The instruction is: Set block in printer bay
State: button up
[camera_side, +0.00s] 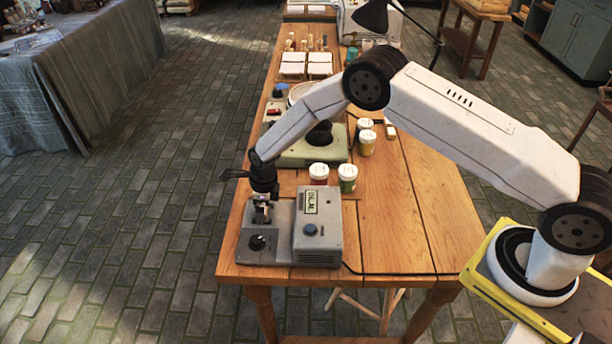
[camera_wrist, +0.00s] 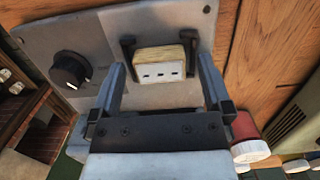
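The block (camera_wrist: 160,62), pale-faced with wooden edges and small dark marks, sits between two black upright brackets on the grey top of the printer (camera_wrist: 110,40) in the wrist view. The bay lies between these brackets; how deep the block sits cannot be told. The grey printer (camera_side: 318,235), with dark knobs and a raised right housing, stands at the table's near end in the side view. My gripper (camera_side: 262,212) is low over its left part. In the wrist view my gripper (camera_wrist: 162,76) is open, its fingers apart on both sides of the block, with gaps visible.
Lidded jars (camera_side: 347,178) stand behind the printer, near a greenish machine (camera_side: 310,150) with a round dark top. White pads (camera_side: 292,68) lie farther back. A black cable (camera_side: 400,272) runs right from the printer. The wooden table's right side (camera_side: 430,210) is mostly clear.

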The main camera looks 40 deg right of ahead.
aim_at(272, 215)
jog(key=shift+r, duration=0.1)
notch_tip(272, 215, up, 12)
jog(key=s+d, duration=0.1)
dwell(0.8)
dwell(0.4)
jog(key=shift+r, duration=0.1)
jog(key=s+d+r+n, duration=0.3)
jog(key=s+n, duration=0.5)
jog(key=n, duration=0.1)
jog(key=s+d+r+n+t, duration=0.1)
jog(key=s+d+r+n, duration=0.2)
jog(key=s+n, duration=0.6)
jog(key=s+d+r+n+h, duration=0.1)
jog(key=s+d+r+n, duration=0.2)
jog(key=s+d+n, duration=0.2)
jog(key=s+n, duration=0.3)
jog(key=n, duration=0.1)
jog(key=shift+s+d+r+t, duration=0.2)
jog(key=shift+d+t, duration=0.05)
jog(key=shift+t, duration=0.05)
